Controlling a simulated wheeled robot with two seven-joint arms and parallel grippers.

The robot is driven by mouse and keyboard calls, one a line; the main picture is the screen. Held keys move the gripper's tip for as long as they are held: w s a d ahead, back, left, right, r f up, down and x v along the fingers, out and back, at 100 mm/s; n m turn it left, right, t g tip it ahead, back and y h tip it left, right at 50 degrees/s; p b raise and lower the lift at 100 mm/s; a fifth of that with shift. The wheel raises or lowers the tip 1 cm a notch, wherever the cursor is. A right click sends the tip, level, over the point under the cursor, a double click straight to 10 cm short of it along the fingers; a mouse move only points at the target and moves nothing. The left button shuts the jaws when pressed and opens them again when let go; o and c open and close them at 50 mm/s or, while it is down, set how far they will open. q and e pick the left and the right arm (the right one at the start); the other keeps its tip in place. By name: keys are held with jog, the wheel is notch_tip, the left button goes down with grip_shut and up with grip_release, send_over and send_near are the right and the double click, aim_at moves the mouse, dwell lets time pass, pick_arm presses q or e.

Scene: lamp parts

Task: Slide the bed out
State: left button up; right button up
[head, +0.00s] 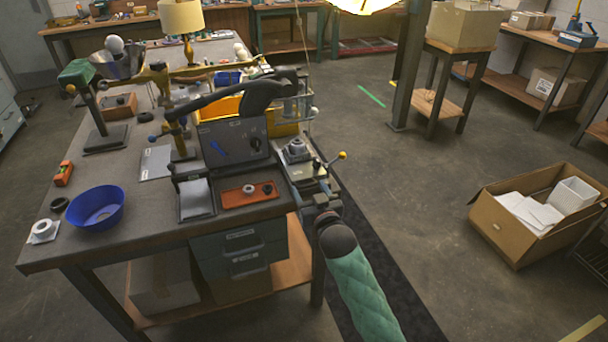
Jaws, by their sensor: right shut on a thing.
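The bed appears to be the grey metal slide (307,172) at the table's right edge. A small metal fixture (296,150) sits on it, and a lever with a yellow knob (341,155) sticks out to its right. My right gripper (320,194) is at the near end of this slide, its arm reaching up from the bottom. It is shut on a part there, which looks like the slide's front end or handle. The fingers are small and partly hidden by the wrist, so the exact contact is unclear. My left gripper is not in view.
A grey panel (233,140), an orange tray (249,193) and a yellow bin (284,128) stand left of the slide. A blue bowl (96,207) is on the table's left. The floor right of the table is clear up to an open cardboard box (511,249).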

pick_arm(q)
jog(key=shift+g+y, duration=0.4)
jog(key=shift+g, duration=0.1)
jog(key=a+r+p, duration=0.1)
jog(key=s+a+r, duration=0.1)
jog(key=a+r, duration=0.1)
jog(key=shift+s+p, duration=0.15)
jog(key=shift+p, duration=0.25)
pick_arm(e)
jog(key=v, duration=0.7)
jog(key=shift+s, duration=0.35)
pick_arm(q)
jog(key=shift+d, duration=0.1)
pick_arm(e)
jog(key=shift+f, duration=0.1)
jog(key=o, duration=1)
jog(key=shift+s, duration=0.1)
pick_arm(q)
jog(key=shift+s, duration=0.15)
pick_arm(e)
jog(key=shift+o, duration=0.8)
jog(key=shift+a, duration=0.1)
